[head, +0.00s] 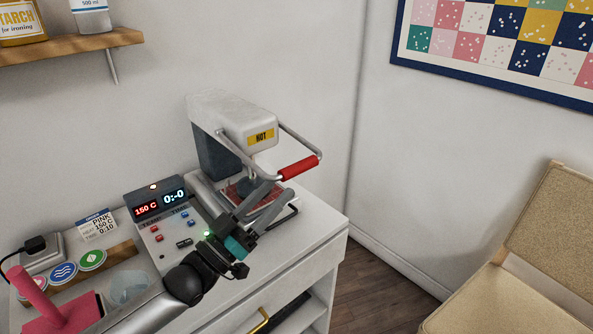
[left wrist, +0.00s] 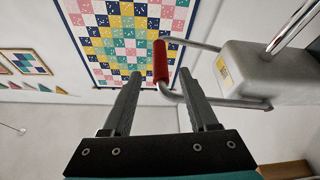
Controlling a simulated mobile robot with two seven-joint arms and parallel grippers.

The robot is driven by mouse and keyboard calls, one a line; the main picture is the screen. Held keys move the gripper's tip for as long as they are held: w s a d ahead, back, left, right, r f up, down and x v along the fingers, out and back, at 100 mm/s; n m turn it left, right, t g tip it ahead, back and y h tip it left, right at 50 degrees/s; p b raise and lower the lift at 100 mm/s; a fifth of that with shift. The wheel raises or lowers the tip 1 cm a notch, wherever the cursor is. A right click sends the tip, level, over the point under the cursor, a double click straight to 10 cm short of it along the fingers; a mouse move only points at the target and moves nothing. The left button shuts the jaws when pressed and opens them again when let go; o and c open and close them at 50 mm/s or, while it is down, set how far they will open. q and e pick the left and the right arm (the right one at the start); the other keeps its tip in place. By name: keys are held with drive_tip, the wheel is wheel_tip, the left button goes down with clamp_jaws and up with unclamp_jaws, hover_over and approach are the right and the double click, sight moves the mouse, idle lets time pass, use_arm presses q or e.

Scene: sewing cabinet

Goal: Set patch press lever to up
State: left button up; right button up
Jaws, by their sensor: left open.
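The patch press (head: 220,120) stands on the cabinet top, with a grey-white head bearing a yellow HOT label. Its lever is a metal bar loop with a red grip (head: 298,167), reaching out in front of the head at about the height of its lower edge. My left gripper (head: 277,190) is open and empty, just below and in front of the red grip. In the left wrist view the red grip (left wrist: 160,62) appears between and beyond the two open fingertips (left wrist: 159,78); contact cannot be told. My arm and fingers partly hide the press base. My right gripper is out of view.
A control panel (head: 150,207) with a lit display sits left of the press. A pink object (head: 60,313) and a label card (head: 96,225) are farther left. A wall shelf (head: 80,46) is at upper left, a chair (head: 530,240) at right. Air right of the lever is free.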

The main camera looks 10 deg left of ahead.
sight(297, 166)
use_arm(q)
drive_tip(key=x, duration=0.7)
drive_tip(key=shift+b, duration=0.3)
clamp_jaws()
drive_tip(key=shift+f, duration=0.1)
idle(1.0)
